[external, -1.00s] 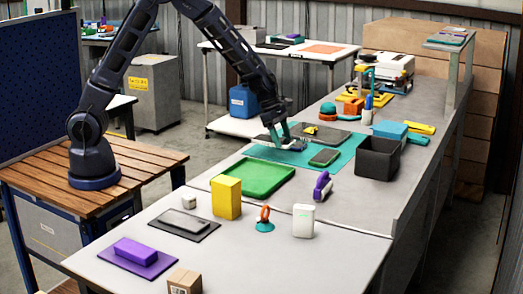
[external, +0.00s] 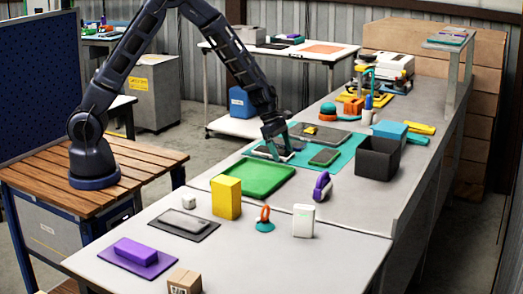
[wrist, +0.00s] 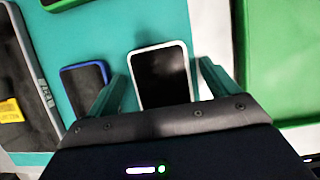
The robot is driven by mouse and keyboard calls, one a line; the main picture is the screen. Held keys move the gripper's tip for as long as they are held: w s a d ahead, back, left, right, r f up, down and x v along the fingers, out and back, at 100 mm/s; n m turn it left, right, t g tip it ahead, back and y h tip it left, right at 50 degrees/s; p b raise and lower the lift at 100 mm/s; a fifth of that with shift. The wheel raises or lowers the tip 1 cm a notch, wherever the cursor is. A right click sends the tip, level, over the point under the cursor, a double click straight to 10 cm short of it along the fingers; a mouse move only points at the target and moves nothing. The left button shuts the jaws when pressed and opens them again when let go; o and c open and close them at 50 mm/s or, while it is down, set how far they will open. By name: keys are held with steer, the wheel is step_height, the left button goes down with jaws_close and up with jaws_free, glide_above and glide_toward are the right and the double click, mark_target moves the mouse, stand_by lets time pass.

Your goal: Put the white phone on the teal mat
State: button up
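The white phone (wrist: 162,78), with a white rim and dark screen, lies between my fingers in the wrist view. The teal mat (wrist: 110,35) shows to its left. The phone is at the mat's right edge in that view; whether its whole underside rests on the mat is hard to tell. My gripper (wrist: 160,78) is open, a finger on each side of the phone with narrow gaps. In the external view my gripper (external: 277,142) is low over the left part of the teal mat (external: 345,150), and the phone is small and partly hidden there.
A blue-edged phone (wrist: 85,85) lies left of the white one, with a dark tray (wrist: 22,75) beyond. A green tray (external: 262,177) is close to the mat's near side. A green phone (external: 325,157) lies on the mat and a black bin (external: 378,158) stands at its right.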

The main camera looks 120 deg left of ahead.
steer(key=shift+r, duration=0.1)
steer(key=v, duration=1.2)
steer(key=s+d+r+m+h, duration=0.1)
steer(key=d+r+m, duration=0.4)
steer(key=d, duration=0.3)
steer(key=s+d+r+m, duration=0.2)
steer(key=d+r+m, duration=0.35)
steer(key=d, duration=0.35)
steer(key=s+d+r+m+h, duration=0.1)
steer(key=d+r+m, duration=0.3)
steer(key=d+m, duration=0.3)
steer(key=s+d+r+m+y, duration=0.1)
steer(key=s+d+r+m, duration=0.1)
steer(key=s+d+m, duration=0.7)
steer(key=s+d+r+m+y, duration=0.1)
steer(key=s+d+r+m, duration=0.2)
steer(key=s+d+m, duration=0.6)
steer(key=s, duration=0.3)
steer(key=shift+d+m, duration=0.3)
steer(key=shift+m, duration=0.05)
